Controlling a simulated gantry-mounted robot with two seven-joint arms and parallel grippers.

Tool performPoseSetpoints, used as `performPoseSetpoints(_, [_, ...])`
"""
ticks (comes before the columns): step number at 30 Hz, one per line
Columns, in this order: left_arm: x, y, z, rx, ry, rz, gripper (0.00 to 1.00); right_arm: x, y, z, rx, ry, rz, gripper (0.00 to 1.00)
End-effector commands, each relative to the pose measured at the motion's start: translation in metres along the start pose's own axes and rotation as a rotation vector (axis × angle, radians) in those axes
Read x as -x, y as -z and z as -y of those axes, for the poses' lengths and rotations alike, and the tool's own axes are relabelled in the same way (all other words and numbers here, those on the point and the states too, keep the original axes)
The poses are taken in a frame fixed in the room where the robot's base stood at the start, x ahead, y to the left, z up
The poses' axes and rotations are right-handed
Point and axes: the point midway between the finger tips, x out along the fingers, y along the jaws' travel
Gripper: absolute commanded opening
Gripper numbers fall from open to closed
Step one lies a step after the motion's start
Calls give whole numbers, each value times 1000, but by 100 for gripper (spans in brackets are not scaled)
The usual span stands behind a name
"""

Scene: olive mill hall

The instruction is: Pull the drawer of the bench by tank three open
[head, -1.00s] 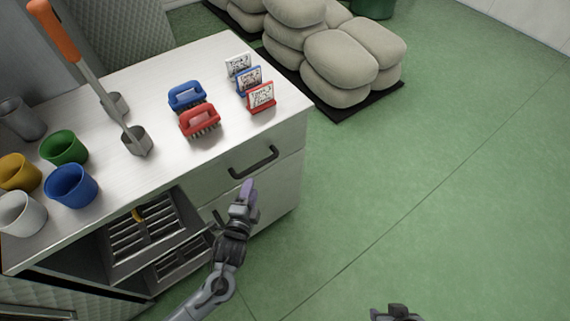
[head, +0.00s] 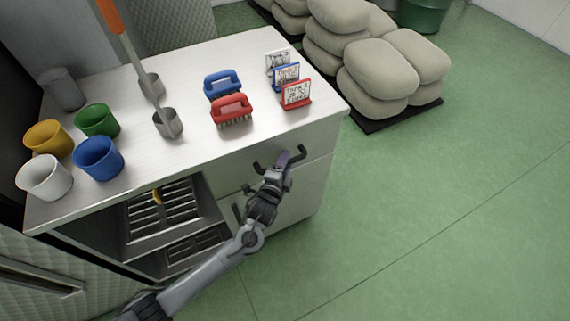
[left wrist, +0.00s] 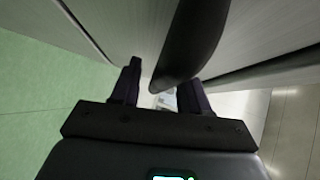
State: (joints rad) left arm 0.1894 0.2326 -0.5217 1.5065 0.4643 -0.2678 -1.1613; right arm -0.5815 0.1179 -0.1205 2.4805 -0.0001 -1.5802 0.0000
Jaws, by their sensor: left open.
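The bench (head: 190,160) stands at the left of the head view, with a pale top drawer front (head: 320,140) that looks flush with the bench. Its dark bar handle (head: 301,152) is partly hidden behind my left gripper (head: 281,161). My left gripper is open at the handle. In the left wrist view, the thick dark handle (left wrist: 190,45) reaches down between the two fingers of the left gripper (left wrist: 158,88), closer to the right finger. I cannot tell whether it touches either finger. My right gripper is out of view.
On the bench top are a red brush (head: 232,108), a blue brush (head: 222,84), small sign stands (head: 296,94), several cups (head: 99,158) and metal scoops (head: 168,123). A lower door and open shelves lie below. Stacked sacks (head: 380,70) stand behind. The green floor at right is clear.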

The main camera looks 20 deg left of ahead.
Motion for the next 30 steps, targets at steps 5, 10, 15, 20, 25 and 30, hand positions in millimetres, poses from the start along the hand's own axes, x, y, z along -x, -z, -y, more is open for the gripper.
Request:
performPoseSetpoints(5, [-1,0,0,0,0,0,45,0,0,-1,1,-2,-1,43])
performPoseSetpoints(10, [-1,0,0,0,0,0,34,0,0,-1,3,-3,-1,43])
performPoseSetpoints(15, [-1,0,0,0,0,0,8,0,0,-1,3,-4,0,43])
performPoseSetpoints(20, [-1,0,0,0,0,0,0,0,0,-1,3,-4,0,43])
performPoseSetpoints(25, [-1,0,0,0,0,0,0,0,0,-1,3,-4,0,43])
performPoseSetpoints(30, [1,2,1,0,-1,-1,0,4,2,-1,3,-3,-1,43])
